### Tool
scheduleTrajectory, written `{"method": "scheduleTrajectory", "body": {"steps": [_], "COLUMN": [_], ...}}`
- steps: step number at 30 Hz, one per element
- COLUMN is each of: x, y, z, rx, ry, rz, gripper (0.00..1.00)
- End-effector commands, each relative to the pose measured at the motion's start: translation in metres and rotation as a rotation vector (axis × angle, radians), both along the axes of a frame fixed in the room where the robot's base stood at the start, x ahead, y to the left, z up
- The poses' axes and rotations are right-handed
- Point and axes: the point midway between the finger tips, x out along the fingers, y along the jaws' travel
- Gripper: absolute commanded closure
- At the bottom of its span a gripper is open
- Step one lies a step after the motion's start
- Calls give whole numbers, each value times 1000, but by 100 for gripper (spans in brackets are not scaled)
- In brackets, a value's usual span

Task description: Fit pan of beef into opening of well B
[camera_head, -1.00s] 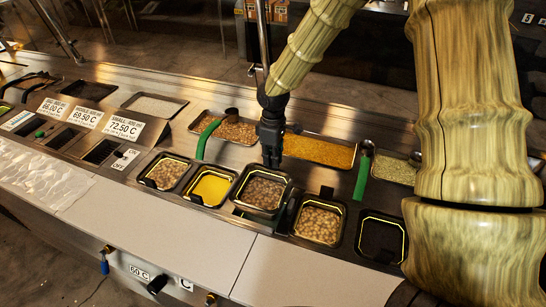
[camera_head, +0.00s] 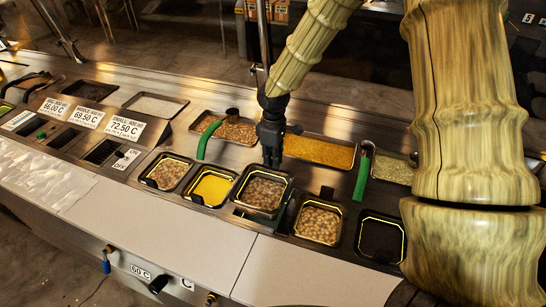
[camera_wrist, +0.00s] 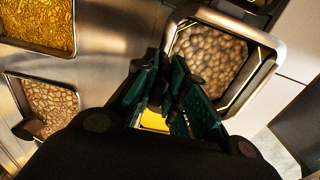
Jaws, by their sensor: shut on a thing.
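The pan of beef (camera_head: 262,193) is a dark-rimmed square pan with brown lumpy contents, in the middle of the front row. It also shows in the wrist view (camera_wrist: 213,60), at the upper right. My gripper (camera_head: 271,160) points down at the pan's back edge, its fingers shut on the rim; they also show in the wrist view (camera_wrist: 168,85). The pan looks slightly raised above its neighbours, over the counter's front row. Whatever opening lies beneath it is hidden, and no label marks well B in view.
A pan of yellow food (camera_head: 211,187) sits close on the left, and a pan of pale round food (camera_head: 319,221) close on the right. A dark, empty-looking square (camera_head: 381,238) lies farther right. Trays with green-handled scoops (camera_head: 361,178) stand behind. The white front ledge (camera_head: 190,230) is clear.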

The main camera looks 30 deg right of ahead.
Motion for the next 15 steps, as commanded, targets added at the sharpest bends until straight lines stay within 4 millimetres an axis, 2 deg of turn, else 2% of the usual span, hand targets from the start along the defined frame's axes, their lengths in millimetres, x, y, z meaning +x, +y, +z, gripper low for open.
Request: {"method": "scheduleTrajectory", "body": {"steps": [15], "x": [0], "y": [0], "z": [-3], "rx": [-1], "ry": [-1], "rz": [0], "gripper": [100]}}
